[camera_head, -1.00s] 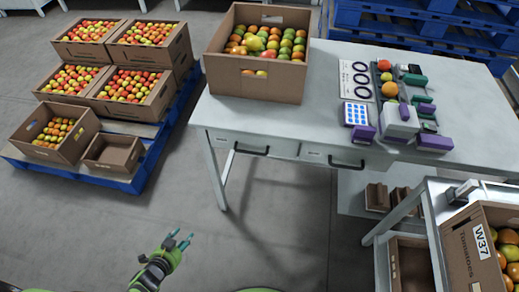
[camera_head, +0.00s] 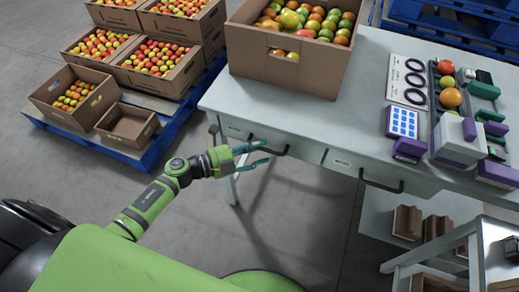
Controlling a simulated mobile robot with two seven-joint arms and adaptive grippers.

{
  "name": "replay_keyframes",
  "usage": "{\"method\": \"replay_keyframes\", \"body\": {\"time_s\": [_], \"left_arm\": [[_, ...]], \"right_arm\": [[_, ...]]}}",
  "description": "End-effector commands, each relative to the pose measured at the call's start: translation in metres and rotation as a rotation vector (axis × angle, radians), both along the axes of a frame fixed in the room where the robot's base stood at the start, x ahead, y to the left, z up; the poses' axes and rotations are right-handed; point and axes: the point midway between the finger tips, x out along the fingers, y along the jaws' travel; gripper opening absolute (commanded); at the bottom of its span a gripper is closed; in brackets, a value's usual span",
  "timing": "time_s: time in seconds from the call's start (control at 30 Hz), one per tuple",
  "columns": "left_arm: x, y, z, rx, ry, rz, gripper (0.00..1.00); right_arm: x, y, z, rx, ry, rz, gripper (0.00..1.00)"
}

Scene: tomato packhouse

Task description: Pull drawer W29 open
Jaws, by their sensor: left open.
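The grey table has two front drawers with dark bar handles. The left drawer (camera_head: 236,130) and the right drawer (camera_head: 342,163) both look shut. Each has a small label too small to read, so I cannot tell which is W29. My left gripper (camera_head: 264,153) is open, with its teal fingers at the left drawer's handle (camera_head: 281,151). The fingers overlap the handle's left end in the picture; I cannot tell whether they touch it. My right gripper is not in view.
On the table (camera_head: 300,112) stand a cardboard box (camera_head: 284,70) of tomatoes, a ring card (camera_head: 407,82) and a grading tool set with purple parts (camera_head: 457,138). Crates sit on a blue pallet (camera_head: 150,160) at left. A rack (camera_head: 490,262) stands front right.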

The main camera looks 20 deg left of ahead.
Motion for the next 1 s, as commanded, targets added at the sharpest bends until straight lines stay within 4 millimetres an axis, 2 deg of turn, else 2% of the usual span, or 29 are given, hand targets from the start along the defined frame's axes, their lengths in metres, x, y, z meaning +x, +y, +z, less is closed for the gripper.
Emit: {"method": "replay_keyframes", "body": {"time_s": [0.33,0.37,0.4,0.47,0.77,1.0], "left_arm": [[0.005,-0.005,-0.001,-0.001,0.001,0.001,0.43],[0.005,-0.005,-0.001,-0.001,0.001,0.001,0.39],[0.005,-0.005,-0.001,-0.001,0.001,0.001,0.23],[0.005,-0.005,-0.001,-0.001,0.001,0.001,0.0],[0.003,-0.005,-0.002,-0.002,0.003,0.002,0.0],[-0.01,-0.005,-0.001,-0.002,0.006,0.0,0.0]], "right_arm": [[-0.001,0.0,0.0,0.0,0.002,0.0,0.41],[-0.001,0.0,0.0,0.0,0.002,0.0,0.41],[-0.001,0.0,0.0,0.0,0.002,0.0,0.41],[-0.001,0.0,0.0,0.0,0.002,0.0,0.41],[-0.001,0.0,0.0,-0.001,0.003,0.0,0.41],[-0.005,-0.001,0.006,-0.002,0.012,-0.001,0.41]]}}
